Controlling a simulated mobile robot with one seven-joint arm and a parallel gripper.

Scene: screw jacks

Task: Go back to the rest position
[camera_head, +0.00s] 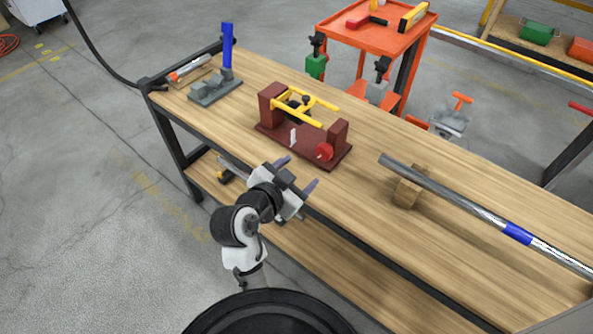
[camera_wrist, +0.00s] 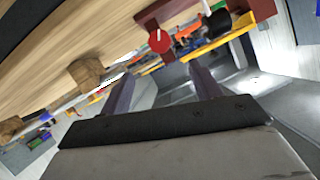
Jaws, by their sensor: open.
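My gripper (camera_head: 299,176) is open and empty in the head view. It is at the near edge of the wooden workbench (camera_head: 370,215), in front of the dark red screw jack fixture (camera_head: 310,148). Its two purple-grey fingers are spread apart and point toward the fixture. In the wrist view the fingers of my gripper (camera_wrist: 165,90) are apart with nothing between them. The fixture has yellow bars, a red knob (camera_head: 324,151) and a small white pointer. The red knob also shows in the wrist view (camera_wrist: 159,41), beyond the fingers.
A grey block with a blue post (camera_head: 227,45) stands at the bench's far left. A long metal bar (camera_head: 450,193) rests on a wooden block (camera_head: 408,192) at the right. An orange cart (camera_head: 370,35) with tools stands behind. The bench between fixture and bar is clear.

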